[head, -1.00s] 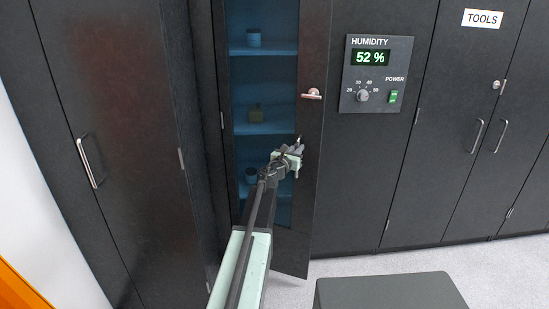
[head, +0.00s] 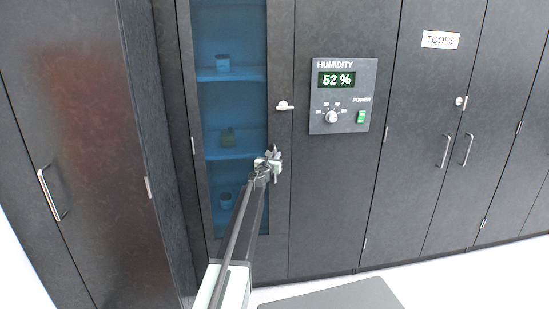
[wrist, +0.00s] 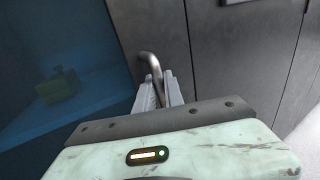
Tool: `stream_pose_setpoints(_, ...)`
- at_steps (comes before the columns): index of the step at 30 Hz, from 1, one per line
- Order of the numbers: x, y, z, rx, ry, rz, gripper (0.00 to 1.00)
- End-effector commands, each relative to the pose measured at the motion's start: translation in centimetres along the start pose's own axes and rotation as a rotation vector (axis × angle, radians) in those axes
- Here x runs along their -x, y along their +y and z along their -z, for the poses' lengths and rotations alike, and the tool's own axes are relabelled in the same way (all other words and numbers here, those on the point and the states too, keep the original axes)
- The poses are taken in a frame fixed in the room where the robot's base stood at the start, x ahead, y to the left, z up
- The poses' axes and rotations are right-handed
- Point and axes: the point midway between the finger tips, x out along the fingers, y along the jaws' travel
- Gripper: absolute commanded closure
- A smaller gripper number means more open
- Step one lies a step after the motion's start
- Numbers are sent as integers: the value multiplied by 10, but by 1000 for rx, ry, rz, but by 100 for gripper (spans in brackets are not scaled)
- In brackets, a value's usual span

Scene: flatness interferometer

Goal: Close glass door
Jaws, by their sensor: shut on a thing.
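The glass door (head: 281,65) is a dark frame around a blue-tinted pane and looks flush, or nearly so, with the cabinet front. Its pane also fills the left of the wrist view (wrist: 55,40). My gripper (head: 272,163) is at the door's right side, below the small silver latch knob (head: 284,106). In the wrist view my gripper (wrist: 160,88) is shut on the bent metal door handle (wrist: 149,62). The handle's lower part is hidden between the fingers.
The humidity panel (head: 343,95) is right of the door. Dark cabinets flank it on both sides. A grey flat-topped block (head: 340,296) is at the bottom.

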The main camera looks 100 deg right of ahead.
Motion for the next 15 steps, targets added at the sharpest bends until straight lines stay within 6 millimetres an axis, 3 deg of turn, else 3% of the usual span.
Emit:
stream_pose_setpoints(7,-4,-2,-1,-2,0,-2,100)
stream_pose_setpoints(8,-4,-2,-1,-2,0,-2,84)
stream_pose_setpoints(10,-5,-3,-1,-2,0,-1,66)
stream_pose_setpoints(15,-5,-4,-1,-1,0,-1,66)
